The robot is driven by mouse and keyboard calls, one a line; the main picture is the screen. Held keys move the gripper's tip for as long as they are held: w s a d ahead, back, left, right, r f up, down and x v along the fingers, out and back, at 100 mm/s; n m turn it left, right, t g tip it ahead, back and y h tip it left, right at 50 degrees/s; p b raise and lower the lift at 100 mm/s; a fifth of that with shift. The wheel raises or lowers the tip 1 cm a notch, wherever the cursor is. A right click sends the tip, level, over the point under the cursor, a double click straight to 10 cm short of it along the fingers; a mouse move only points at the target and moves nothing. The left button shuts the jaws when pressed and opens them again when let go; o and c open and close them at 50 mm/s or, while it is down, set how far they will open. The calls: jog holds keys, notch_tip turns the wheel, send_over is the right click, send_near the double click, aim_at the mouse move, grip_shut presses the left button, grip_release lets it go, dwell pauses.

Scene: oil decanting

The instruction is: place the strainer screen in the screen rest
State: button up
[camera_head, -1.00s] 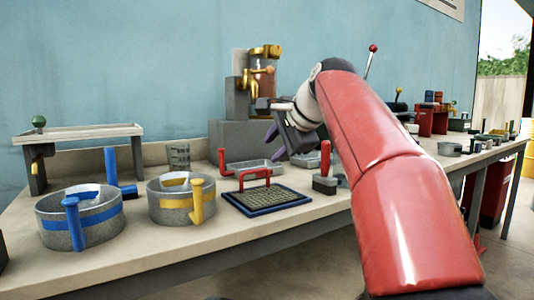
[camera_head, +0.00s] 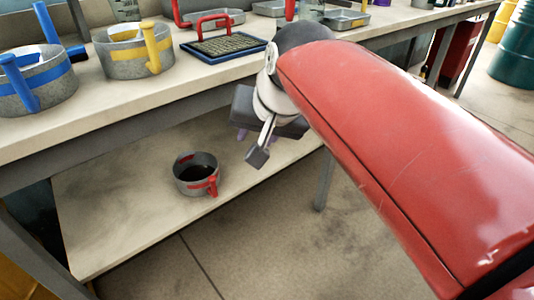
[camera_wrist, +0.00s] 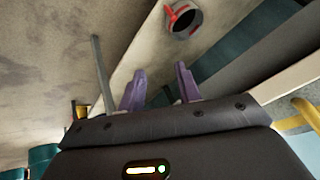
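The strainer screen (camera_head: 230,43) is a dark square mesh with a red arched handle (camera_head: 213,19). It lies flat on the bench within a blue-edged square frame (camera_head: 213,60), which may be the screen rest; I cannot tell whether it is part of the screen. My gripper (camera_head: 241,136) is below the bench-top level, in front of the bench, apart from the screen. The wrist view shows its two purple fingers (camera_wrist: 158,80) spread with nothing between them. The screen is not recognisable in the wrist view.
A grey pot (camera_head: 184,185) with a red handle and dark contents stands on the lower shelf (camera_head: 115,215); it also shows in the wrist view (camera_wrist: 184,20). A blue-banded pot (camera_head: 50,88) and a yellow-banded pot (camera_head: 120,58) stand on the bench left of the screen.

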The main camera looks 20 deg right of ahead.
jog(key=s+f+n+g, duration=0.1)
jog(key=s+f+n, duration=0.3)
jog(key=s+f, duration=0.5)
notch_tip(320, 180, down, 3)
jog(key=shift+d+r+n+h, duration=0.15)
jog(key=shift+n+h, duration=0.15)
jog(key=shift+h, duration=0.1)
